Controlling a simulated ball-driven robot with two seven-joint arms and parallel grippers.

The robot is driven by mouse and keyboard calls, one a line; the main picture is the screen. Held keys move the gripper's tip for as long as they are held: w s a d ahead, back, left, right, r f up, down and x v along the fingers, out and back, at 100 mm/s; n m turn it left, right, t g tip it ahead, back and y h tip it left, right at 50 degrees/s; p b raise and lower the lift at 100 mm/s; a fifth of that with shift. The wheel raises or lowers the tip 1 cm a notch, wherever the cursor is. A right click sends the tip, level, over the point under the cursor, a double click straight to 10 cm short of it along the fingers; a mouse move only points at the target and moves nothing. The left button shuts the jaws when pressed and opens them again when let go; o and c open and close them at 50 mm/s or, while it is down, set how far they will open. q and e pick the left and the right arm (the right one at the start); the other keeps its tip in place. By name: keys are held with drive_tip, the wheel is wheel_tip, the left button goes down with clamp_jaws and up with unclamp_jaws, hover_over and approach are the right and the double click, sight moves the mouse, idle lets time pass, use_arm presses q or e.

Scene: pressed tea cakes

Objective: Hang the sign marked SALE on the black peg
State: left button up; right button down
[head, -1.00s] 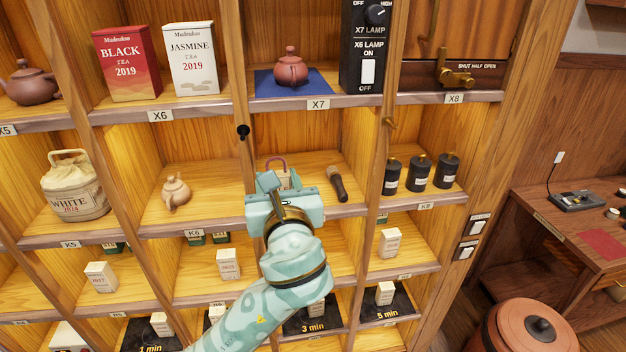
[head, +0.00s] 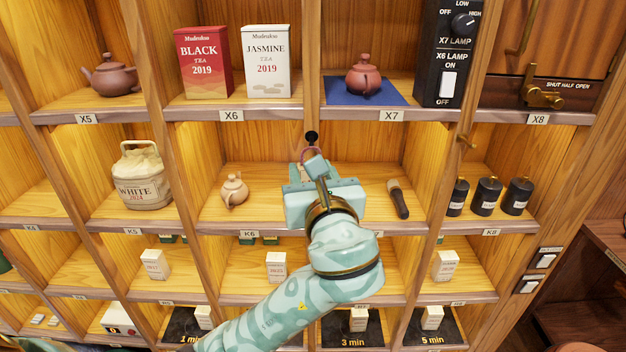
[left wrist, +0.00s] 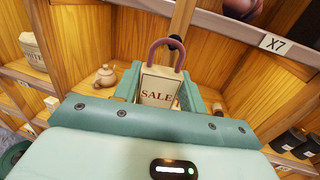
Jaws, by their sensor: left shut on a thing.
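The sign marked SALE (left wrist: 158,90) is a pale tag with a mauve loop (left wrist: 166,46) on top, upright in the left wrist view. My left gripper (head: 318,168) is shut on it, and mostly hides the sign in the head view. The black peg (head: 311,137) sticks out from the upright post below the shelf edge between X6 and X7. It shows at the top of the loop in the left wrist view (left wrist: 176,42). The loop (head: 308,152) is just below the peg head in the head view. I cannot tell whether the peg passes through it. My right gripper is out of view.
A brass peg (head: 466,141) sits on the post to the right. A reddish teapot (head: 363,75) is above on a blue cloth.

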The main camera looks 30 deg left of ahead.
sight(310, 152)
use_arm(q)
drive_tip(key=w+a+f+b, duration=0.1)
drive_tip(key=w+a+b, duration=0.1)
drive_tip(key=w, duration=0.4)
drive_tip(key=shift+w+a, duration=0.25)
drive_tip(key=shift+a, duration=0.3)
drive_tip(key=shift+f, duration=0.1)
idle(0.6)
drive_tip(key=o, duration=1.8)
